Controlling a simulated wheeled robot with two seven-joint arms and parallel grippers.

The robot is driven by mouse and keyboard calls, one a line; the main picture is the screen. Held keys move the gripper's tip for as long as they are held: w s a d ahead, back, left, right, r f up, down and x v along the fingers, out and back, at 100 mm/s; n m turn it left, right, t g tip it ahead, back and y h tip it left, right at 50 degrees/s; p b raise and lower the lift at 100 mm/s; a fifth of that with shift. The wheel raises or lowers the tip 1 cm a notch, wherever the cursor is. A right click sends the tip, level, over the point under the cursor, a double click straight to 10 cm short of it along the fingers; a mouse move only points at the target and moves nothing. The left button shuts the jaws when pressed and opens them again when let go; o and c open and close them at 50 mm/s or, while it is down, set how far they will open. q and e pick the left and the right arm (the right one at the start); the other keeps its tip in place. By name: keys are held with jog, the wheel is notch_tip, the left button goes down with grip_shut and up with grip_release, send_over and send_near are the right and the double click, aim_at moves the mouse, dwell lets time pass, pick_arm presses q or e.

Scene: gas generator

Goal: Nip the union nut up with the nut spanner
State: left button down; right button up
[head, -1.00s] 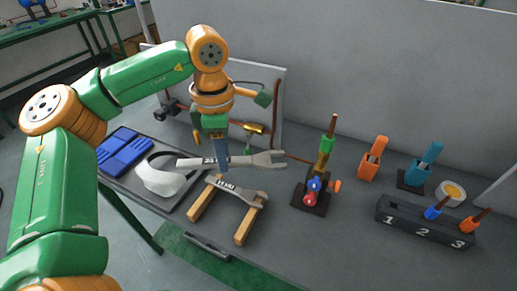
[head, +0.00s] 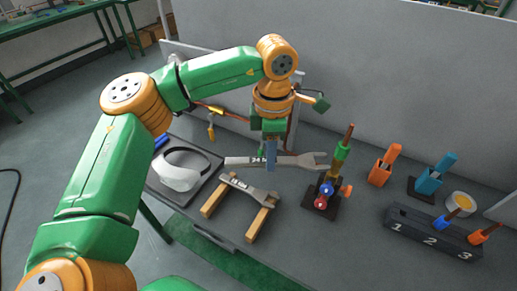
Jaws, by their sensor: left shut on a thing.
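My left gripper (head: 270,163) is shut on a large grey spanner (head: 300,161) and holds it level above the bench. The spanner's open jaw points right, close to an upright fitting on a dark base (head: 321,207). The fitting has a brass-coloured body (head: 329,177), a green sleeve (head: 342,151) and a copper pipe (head: 349,132) on top. I cannot tell which part is the union nut, nor whether the jaw touches the fitting. A second, smaller grey spanner (head: 248,188) lies across two wooden blocks (head: 258,222). My right gripper is out of view.
A face shield (head: 181,172) lies on a dark tray (head: 163,198) at left. Right of the fitting stand an orange holder (head: 381,170), a blue holder (head: 428,182), a tape roll (head: 460,203) and a black rack numbered 1 to 3 (head: 412,229). A grey panel stands behind.

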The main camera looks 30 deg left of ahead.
aim_at(286, 160)
pick_arm(q)
jog(key=shift+d, duration=0.15)
jog(key=shift+w+d+r+p, duration=0.1)
jog(key=shift+w+d+p, duration=0.25)
jog(key=shift+d, duration=0.15)
jog(key=shift+w+d+p, duration=0.2)
jog(key=shift+d+p, duration=0.1)
jog(key=shift+d, duration=0.15)
jog(key=shift+w+d, duration=0.25)
jog(key=shift+d, duration=0.2)
